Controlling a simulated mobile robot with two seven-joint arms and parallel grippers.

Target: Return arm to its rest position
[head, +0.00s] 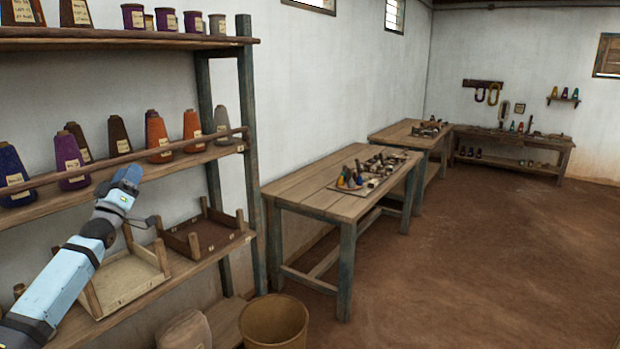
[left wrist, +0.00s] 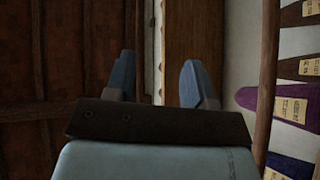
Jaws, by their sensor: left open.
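My left arm (head: 85,255) reaches in from the lower left of the head view toward the wooden shelf rack. My left gripper (head: 129,176) is in front of the middle shelf, near its front rail and the purple cone. In the left wrist view the two blue fingers of this gripper (left wrist: 158,75) stand apart with nothing between them. A wooden shelf board shows beyond them. My right gripper is not in view.
The middle shelf holds several labelled yarn cones, among them an orange one (head: 157,138), behind a thin rail (head: 205,137). Wooden trays (head: 205,236) sit on the shelf below. A bucket (head: 273,325) stands on the floor. A worktable (head: 300,193) is to the right; the brown floor there is open.

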